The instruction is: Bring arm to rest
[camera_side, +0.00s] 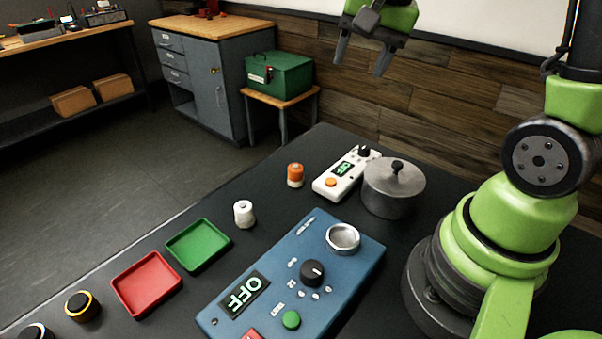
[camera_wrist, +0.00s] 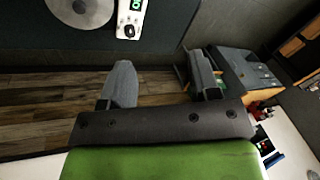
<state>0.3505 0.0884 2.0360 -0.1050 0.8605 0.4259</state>
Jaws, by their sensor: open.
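My gripper (camera_side: 362,58) is raised high above the back of the table in the side view, with its two dark fingers apart and nothing between them. In the wrist view my gripper (camera_wrist: 160,88) also shows open and empty, with the wooden wall boards behind it. The blue device (camera_side: 290,275) reads OFF and has a black knob, a green button and a round metal cup. A white device (camera_side: 347,175) with an orange button stands behind it, next to a grey lidded pot (camera_side: 394,188). My gripper touches none of them.
A red tray (camera_side: 147,283), a green tray (camera_side: 198,245), a white bottle (camera_side: 244,214) and an orange-topped one (camera_side: 295,175) stand on the dark table. Black round parts (camera_side: 83,306) lie front left. A green toolbox (camera_side: 279,74) sits on a stool by the wall.

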